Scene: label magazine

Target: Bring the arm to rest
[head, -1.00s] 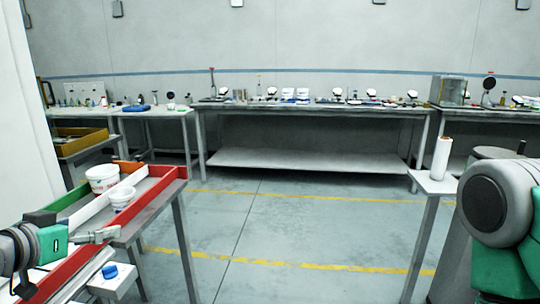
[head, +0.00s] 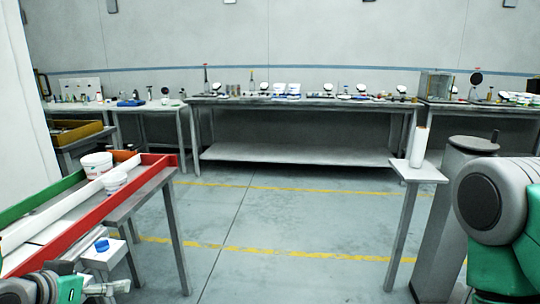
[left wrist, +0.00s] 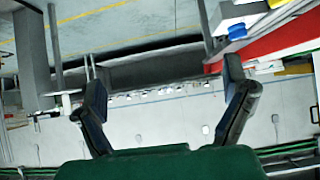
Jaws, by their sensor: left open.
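My left gripper (head: 106,288) is low at the left edge of the head view, in front of and below the red-walled label tray. In the left wrist view my left gripper (left wrist: 168,100) has its two dark fingers spread wide with nothing between them. In the head view a grey and green part of my right arm is at the right edge; my right gripper is out of view.
The tray's red wall (head: 75,228) runs along the left table. White cups (head: 96,165) sit in it. A blue cap (head: 102,245) rests on a small white stand (head: 106,257). A white roll (head: 419,147) stands on a small table (head: 418,172). The middle floor is clear.

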